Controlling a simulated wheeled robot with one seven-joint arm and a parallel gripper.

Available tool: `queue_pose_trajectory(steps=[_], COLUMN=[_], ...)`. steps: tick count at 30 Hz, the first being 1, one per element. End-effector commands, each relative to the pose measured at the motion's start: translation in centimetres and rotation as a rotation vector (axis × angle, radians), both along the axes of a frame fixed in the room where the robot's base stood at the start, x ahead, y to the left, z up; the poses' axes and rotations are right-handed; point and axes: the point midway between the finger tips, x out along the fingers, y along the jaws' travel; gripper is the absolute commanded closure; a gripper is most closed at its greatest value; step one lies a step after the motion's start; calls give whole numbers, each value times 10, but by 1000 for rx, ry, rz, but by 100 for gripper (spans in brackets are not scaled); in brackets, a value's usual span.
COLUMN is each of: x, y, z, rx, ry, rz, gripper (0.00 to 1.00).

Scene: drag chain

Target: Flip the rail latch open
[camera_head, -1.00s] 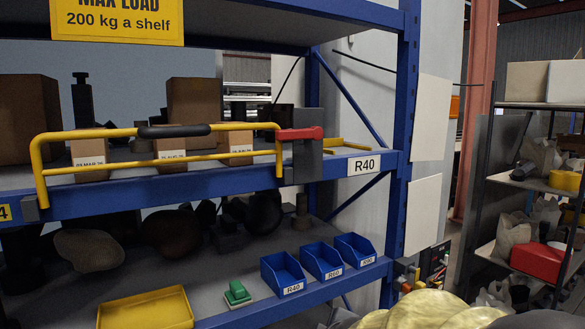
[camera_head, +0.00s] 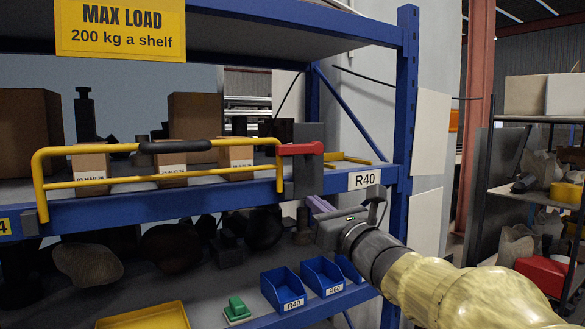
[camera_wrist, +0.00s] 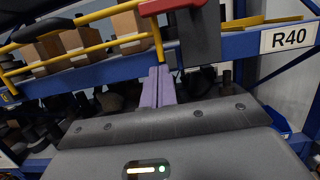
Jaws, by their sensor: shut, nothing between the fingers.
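In the wrist view the red latch (camera_wrist: 165,7) shows at the top, cut off by the frame. My gripper (camera_head: 316,205) is just below and slightly right of the post in the head view. Its pale purple fingers are together and empty in the wrist view (camera_wrist: 157,80), pointing up toward the space under the latch. Whether the fingertips touch the post cannot be told.
Brown boxes (camera_head: 92,170) stand behind the rail on the blue-edged shelf. An R40 label (camera_head: 364,179) and a blue upright (camera_head: 404,110) are right of the latch. Blue bins (camera_head: 283,287) and a green block (camera_head: 237,308) sit on the shelf below.

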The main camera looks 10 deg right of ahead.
Motion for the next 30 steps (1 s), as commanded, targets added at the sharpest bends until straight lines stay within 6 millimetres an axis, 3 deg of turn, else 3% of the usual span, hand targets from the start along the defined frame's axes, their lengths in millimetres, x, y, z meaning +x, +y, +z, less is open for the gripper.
queue_pose_trajectory(steps=[11, 28, 30], x=[8, 93, 93], y=[3, 30, 30], z=[3, 27, 36], rx=[5, 6, 5], ry=[5, 7, 4], rz=[0, 1, 0], gripper=[100, 100, 100])
